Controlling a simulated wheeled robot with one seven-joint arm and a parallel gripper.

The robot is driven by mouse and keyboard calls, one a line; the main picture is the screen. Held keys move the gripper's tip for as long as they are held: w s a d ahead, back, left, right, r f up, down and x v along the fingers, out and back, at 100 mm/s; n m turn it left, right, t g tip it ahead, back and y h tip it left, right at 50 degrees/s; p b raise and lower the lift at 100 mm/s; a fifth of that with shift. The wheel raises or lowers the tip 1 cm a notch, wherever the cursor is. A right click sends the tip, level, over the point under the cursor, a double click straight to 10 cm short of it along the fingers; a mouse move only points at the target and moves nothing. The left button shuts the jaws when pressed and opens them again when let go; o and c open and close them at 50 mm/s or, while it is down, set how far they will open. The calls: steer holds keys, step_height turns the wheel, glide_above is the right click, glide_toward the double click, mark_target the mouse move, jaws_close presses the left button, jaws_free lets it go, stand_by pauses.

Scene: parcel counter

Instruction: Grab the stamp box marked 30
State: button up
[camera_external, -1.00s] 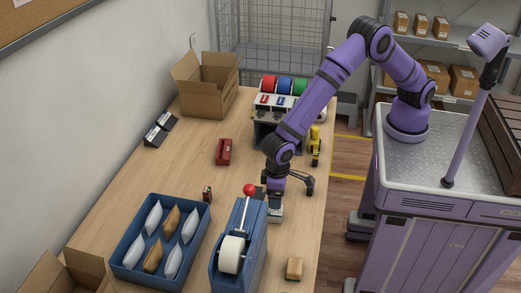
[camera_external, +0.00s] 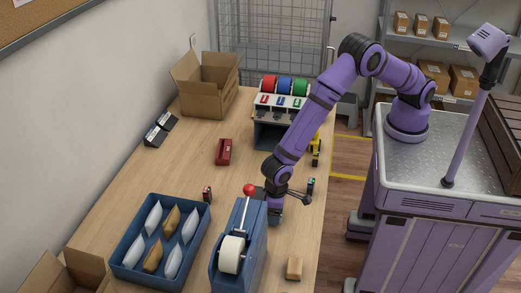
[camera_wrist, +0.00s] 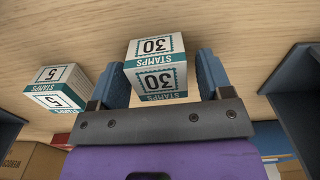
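The stamp box marked 30 (camera_wrist: 157,72), white with a teal border, stands on the wooden counter in the wrist view. My gripper (camera_wrist: 162,62) is open, with one blue finger on each side of this box. A gap shows between the box and the right finger; the left finger overlaps the box's left edge in the picture, and contact cannot be told. A second stamp box, marked 5 (camera_wrist: 58,86), stands to the left, outside the fingers. In the external view my gripper (camera_external: 275,217) is low over the counter beside the blue tape dispenser, and the boxes are largely hidden.
The blue tape dispenser (camera_external: 238,250) with a red knob stands close left of my gripper. A blue tray (camera_external: 128,266) of parcels lies farther left. A small brown box (camera_external: 294,268) is in front. A red stapler-like item (camera_external: 223,151) lies behind on open counter.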

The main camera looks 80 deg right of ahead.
steer(key=c, duration=0.8)
steer(key=shift+o, duration=0.2)
